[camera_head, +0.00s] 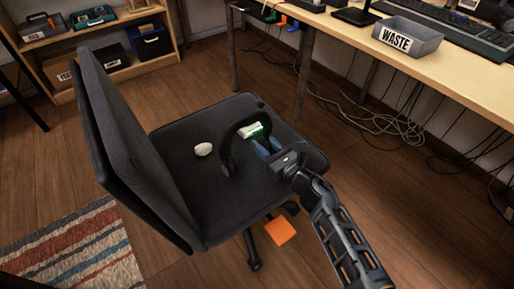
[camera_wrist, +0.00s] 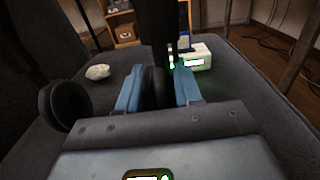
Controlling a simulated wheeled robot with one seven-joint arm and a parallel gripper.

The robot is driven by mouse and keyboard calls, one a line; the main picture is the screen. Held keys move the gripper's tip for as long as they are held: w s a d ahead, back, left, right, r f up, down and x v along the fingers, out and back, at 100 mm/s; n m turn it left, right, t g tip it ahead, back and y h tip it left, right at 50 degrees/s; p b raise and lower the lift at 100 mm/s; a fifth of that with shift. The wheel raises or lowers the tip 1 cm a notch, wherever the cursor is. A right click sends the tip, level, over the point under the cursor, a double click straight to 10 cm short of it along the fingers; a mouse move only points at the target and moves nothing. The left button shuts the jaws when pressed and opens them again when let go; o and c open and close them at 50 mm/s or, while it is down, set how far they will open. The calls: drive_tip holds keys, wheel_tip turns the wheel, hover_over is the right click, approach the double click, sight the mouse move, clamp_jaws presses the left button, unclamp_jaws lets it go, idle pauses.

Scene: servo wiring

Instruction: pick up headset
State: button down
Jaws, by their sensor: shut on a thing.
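The black headset (camera_head: 226,158) is over the seat of the dark office chair (camera_head: 178,142). In the wrist view, one of its round ear cups (camera_wrist: 66,104) hangs at the left. My gripper (camera_head: 267,148) comes in from the right of the seat. Its blue fingers are shut on a black part of the headset (camera_wrist: 154,88), which sits between them in the wrist view. I cannot tell whether the headset touches the seat.
A white crumpled ball (camera_head: 203,149) and a small white box (camera_head: 250,130) with a green glow lie on the seat. The chair's backrest (camera_head: 125,150) rises at the left. A desk (camera_head: 470,75) with a WASTE bin (camera_head: 408,37) stands at the right. An orange square (camera_head: 280,231) shows below the seat.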

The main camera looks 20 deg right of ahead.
sight(266, 134)
wheel_tip(266, 134, up, 5)
drive_tip(key=p, duration=0.2)
drive_tip(key=shift+f+p, duration=0.1)
drive_tip(key=shift+p, duration=0.3)
drive_tip(key=s+d+r+p, duration=0.4)
drive_tip(key=s+d+r, duration=0.2)
drive_tip(key=d, duration=0.4)
